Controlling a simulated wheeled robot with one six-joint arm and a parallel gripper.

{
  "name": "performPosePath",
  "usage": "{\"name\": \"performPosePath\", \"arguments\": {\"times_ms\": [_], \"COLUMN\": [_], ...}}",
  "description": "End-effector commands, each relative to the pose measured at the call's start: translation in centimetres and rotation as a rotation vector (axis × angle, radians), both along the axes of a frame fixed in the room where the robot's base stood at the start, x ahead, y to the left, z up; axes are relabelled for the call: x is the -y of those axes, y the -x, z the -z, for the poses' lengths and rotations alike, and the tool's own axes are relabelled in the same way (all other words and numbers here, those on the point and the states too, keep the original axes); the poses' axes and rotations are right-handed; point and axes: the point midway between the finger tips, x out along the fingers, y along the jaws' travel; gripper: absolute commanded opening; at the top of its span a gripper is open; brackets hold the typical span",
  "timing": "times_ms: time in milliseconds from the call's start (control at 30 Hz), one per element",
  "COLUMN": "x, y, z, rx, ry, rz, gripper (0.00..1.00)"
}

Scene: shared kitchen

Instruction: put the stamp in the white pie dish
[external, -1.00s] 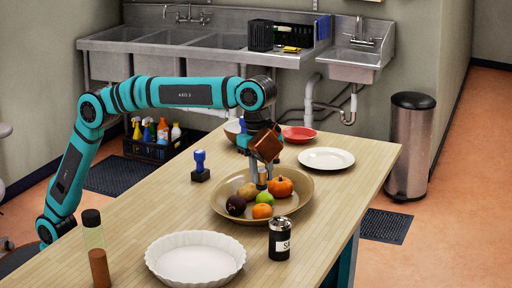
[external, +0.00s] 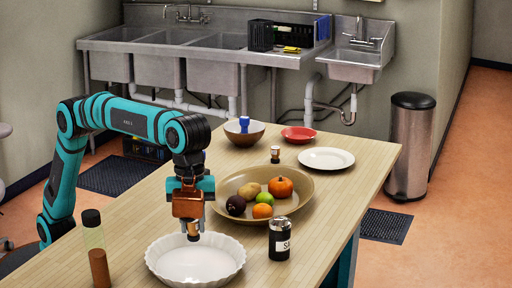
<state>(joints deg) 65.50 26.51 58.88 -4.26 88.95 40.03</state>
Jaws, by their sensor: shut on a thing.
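My gripper (external: 191,216) points down over the back part of the white pie dish (external: 160,268). It is shut on a small tan and dark object (external: 194,230), whose lower end shows below the fingers against the dish's back rim. I cannot tell for sure whether this object is the stamp, or whether it touches the dish. The dish has a fluted rim and looks otherwise empty. A blue-handled, black-based, stamp-like thing stood on the table earlier; my arm now covers that spot.
A tan oval tray (external: 222,188) of fruit lies close right of my gripper. A black-and-white can (external: 279,241) and a tall bottle (external: 96,250) flank the dish. Behind are a small jar (external: 275,155), a white plate (external: 326,158), a red plate (external: 299,134) and a brown bowl (external: 250,139).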

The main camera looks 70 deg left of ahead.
Motion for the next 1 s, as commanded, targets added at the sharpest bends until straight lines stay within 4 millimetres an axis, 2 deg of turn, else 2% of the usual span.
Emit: {"name": "performPosePath", "arguments": {"times_ms": [100,367,667,1000], "x": [-0.1,0.0,-0.1,0.0], "y": [0.0,0.0,0.0,-0.1], "z": [1.9,3.8,7.4,7.7], "rx": [-0.001,0.000,0.000,0.001], "ry": [-0.001,0.000,-0.001,0.000], "rz": [-0.001,-0.001,-0.002,-0.002], "gripper": [0.04,0.04,0.04,0.04]}}
